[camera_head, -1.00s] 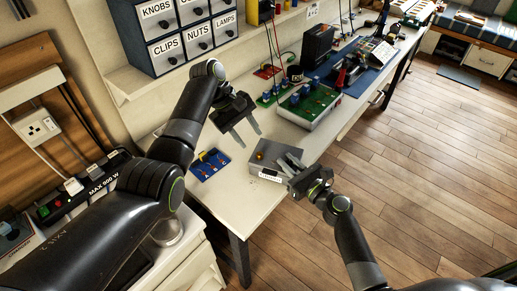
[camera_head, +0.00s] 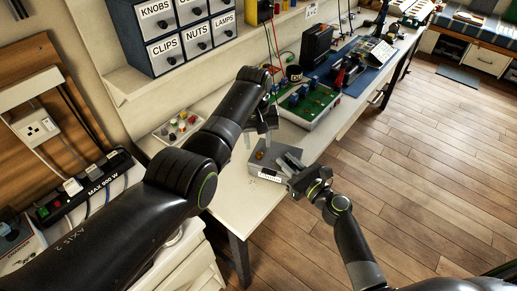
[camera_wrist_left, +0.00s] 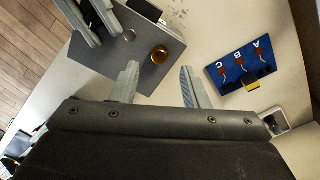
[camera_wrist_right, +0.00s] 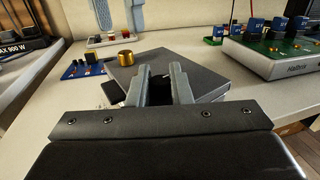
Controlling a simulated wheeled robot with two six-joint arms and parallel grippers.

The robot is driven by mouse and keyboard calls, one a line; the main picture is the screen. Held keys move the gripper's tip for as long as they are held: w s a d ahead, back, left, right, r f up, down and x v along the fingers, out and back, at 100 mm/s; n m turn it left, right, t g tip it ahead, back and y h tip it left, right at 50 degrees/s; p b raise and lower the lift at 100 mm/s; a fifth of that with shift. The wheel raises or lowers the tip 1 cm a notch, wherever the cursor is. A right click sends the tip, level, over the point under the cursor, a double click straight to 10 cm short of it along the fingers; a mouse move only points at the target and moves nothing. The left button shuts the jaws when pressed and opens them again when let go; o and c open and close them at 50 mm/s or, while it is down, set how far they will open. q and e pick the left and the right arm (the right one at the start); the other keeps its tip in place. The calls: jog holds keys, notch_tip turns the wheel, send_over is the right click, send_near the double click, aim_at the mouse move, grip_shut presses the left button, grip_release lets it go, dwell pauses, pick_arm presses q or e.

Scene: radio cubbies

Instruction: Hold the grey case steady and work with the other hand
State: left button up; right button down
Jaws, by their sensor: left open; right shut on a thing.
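The grey case (camera_head: 262,174) lies on the bench near its front edge. A brass knob (camera_wrist_left: 160,54) is on its face; it also shows in the right wrist view (camera_wrist_right: 125,57). My right gripper (camera_head: 290,162) is shut on the case's edge; its fingers show on the case in the right wrist view (camera_wrist_right: 162,78). My left gripper (camera_head: 262,138) is open and empty, just behind and above the case. In the left wrist view its fingertips (camera_wrist_left: 158,80) point toward the knob side, with the knob between and beyond them, not touched.
A blue board marked A, B, C (camera_wrist_left: 236,70) lies beside the case, hidden by my left arm in the head view. A tray of coloured caps (camera_head: 178,127) is behind. A green circuit unit (camera_head: 308,103) stands to the right. Bare bench (camera_head: 222,205) lies in front.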

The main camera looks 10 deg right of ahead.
aim_at(259, 153)
pick_arm(q)
jog(key=shift+f, duration=2)
grip_shut()
